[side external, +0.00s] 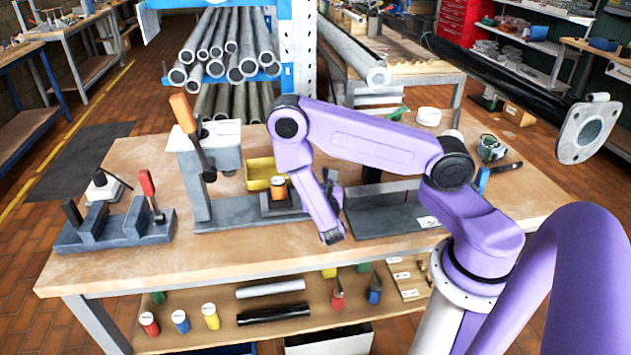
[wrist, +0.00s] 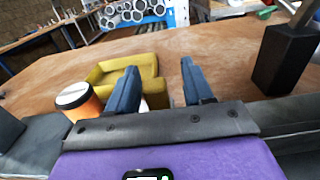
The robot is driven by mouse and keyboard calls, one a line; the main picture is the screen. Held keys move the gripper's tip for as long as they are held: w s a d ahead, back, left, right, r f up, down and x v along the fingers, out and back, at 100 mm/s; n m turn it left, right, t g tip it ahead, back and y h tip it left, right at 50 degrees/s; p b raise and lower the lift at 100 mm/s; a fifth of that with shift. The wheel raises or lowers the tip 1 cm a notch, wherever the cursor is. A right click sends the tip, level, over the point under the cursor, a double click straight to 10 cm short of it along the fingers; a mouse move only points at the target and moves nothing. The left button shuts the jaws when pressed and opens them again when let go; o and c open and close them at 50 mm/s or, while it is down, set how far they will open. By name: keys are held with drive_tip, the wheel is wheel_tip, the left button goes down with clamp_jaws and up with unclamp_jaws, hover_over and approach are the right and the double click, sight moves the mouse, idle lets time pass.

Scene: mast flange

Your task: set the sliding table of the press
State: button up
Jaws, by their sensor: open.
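The press, in the side external view, is a grey body (side external: 212,155) on a long grey base, with an orange-handled lever (side external: 184,115). An orange cylinder with a pale top (side external: 278,187) stands on a dark block at the base's right end; I cannot tell for sure whether this block is the sliding table. My gripper (side external: 330,183) is just right of the cylinder, partly hidden by my purple wrist. In the wrist view my gripper (wrist: 160,75) has its two blue-grey fingers apart with nothing gripped. The orange cylinder (wrist: 78,102) is left of the fingers.
A yellow bin (side external: 260,171) lies behind the press base; it shows beyond my fingers in the wrist view (wrist: 100,75). A dark upright block (wrist: 283,60) stands to the right. A lever fixture (side external: 120,228) sits at the bench's left. The front bench strip is clear.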

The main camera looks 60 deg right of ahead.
drive_tip(key=shift+s+a, duration=0.35)
drive_tip(key=shift+a, duration=0.2)
drive_tip(key=v, duration=1.6)
drive_tip(key=shift+s, duration=0.15)
drive_tip(key=shift+r, duration=0.1)
drive_tip(key=shift+s+d+r+m+g+h, duration=0.1)
drive_tip(key=shift+s+r+m+g+h, duration=0.2)
drive_tip(key=shift+m+g, duration=0.5)
drive_tip(key=s+a+r+m+g+y, duration=0.2)
drive_tip(key=s+r+m+g+y, duration=0.3)
drive_tip(key=s+r+m+y, duration=0.1)
drive_tip(key=s+a+r+m+g+y, duration=0.2)
drive_tip(key=s+r+m+g+y, duration=0.4)
drive_tip(key=s+y, duration=0.1)
drive_tip(key=shift+a+r+m+y, duration=0.3)
drive_tip(key=shift+r+m+y, duration=0.05)
drive_tip(key=shift+m+y, duration=0.05)
